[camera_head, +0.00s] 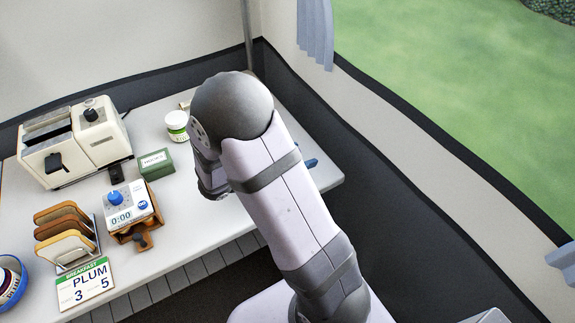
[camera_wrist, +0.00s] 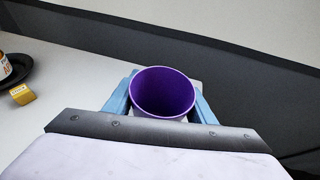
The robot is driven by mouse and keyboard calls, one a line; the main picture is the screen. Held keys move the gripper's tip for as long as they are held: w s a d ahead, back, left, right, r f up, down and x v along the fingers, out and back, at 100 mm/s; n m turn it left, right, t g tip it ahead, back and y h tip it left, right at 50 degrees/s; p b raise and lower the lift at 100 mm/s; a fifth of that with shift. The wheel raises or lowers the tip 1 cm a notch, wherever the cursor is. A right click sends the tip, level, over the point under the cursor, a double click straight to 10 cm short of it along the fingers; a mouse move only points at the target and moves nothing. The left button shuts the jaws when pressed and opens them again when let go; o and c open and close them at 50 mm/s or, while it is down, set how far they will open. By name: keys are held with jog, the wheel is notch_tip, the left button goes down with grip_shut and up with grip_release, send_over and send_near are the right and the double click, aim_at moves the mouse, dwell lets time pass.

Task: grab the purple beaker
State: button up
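The purple beaker (camera_wrist: 163,92) shows in the wrist view from above, with its round mouth and purple inside facing the camera. It stands between the two blue fingers of my gripper (camera_wrist: 160,97), one on its left and one on its right. The fingers lie very close to its sides. I cannot tell whether they press on it or stand just apart. In the head view my arm hides the beaker, and only a bit of blue shows past the arm's right side.
The white table (camera_head: 205,235) holds a cream toaster (camera_head: 75,143), a green box (camera_head: 156,165), a jar (camera_head: 177,126), a timer (camera_head: 128,203), a toast rack (camera_head: 66,236) and a PLUM card (camera_head: 85,284). A dark plate (camera_wrist: 14,70) and yellow block (camera_wrist: 22,95) lie left. A dark-trimmed wall (camera_head: 400,200) runs close on the right.

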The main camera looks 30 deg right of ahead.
jog(key=shift+r, duration=0.1)
notch_tip(320, 180, up, 10)
jog(key=p, duration=0.1)
dwell(0.6)
